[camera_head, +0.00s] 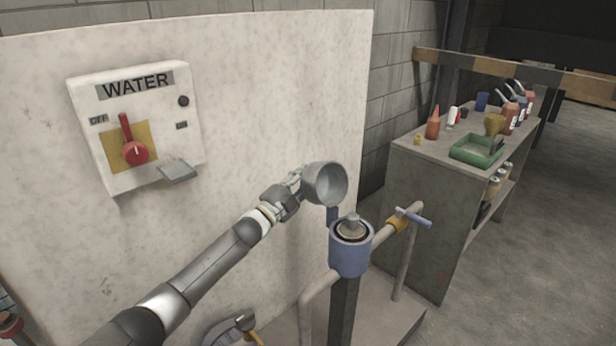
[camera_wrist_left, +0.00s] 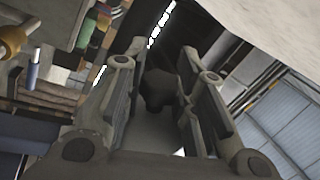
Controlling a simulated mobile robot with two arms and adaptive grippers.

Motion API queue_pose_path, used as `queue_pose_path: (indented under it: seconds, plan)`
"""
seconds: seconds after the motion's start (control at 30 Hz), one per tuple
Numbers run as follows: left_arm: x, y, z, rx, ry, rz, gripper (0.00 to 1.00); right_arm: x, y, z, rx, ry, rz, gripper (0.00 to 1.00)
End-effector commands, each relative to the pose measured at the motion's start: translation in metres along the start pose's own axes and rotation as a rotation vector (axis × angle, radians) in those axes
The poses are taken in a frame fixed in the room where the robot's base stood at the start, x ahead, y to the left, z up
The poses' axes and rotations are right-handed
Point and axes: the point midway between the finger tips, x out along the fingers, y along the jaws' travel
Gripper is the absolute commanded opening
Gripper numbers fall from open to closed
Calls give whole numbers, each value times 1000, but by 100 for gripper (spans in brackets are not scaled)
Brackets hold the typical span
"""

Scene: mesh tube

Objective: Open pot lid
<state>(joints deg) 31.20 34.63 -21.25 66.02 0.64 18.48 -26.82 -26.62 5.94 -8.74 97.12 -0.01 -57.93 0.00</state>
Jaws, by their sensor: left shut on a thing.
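The pot (camera_head: 351,253) is a blue cylinder on a dark post, with a grey square-topped fitting inside its open mouth. The grey cup-shaped lid (camera_head: 325,185) is up above the pot's left side, tilted with its hollow facing right. A blue upright piece (camera_head: 332,216) stands between lid and pot at the rim. My left gripper (camera_head: 291,190) is at the lid's left side, shut on it. In the left wrist view my left gripper's jaws (camera_wrist_left: 158,95) have a dark knob-like part between them. My right gripper is not in view.
A water switch box (camera_head: 135,125) with a red lever is on the pale panel (camera_head: 270,80) behind my arm. A pipe with a blue-handled valve (camera_head: 413,217) is right of the pot. A shelf (camera_head: 425,165) with bottles and a green tray (camera_head: 478,150) stands farther right.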

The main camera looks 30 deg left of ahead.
Motion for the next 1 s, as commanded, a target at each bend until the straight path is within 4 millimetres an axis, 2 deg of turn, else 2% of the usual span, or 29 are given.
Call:
queue_pose_path:
  seconds: [0.4, 0.43, 0.57, 0.6, 1.0]
  plan:
    - [0, -1, 2, -4, -4, -1, 0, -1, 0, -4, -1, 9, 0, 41]
    - [0, -1, 2, -4, -4, -1, 30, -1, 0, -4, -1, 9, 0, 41]
    - [0, 0, 1, -4, -3, -1, 46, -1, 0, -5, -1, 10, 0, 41]
    - [0, 0, 1, -4, -3, -1, 49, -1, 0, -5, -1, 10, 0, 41]
    - [-5, 1, 1, -5, -2, 1, 49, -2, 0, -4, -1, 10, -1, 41]
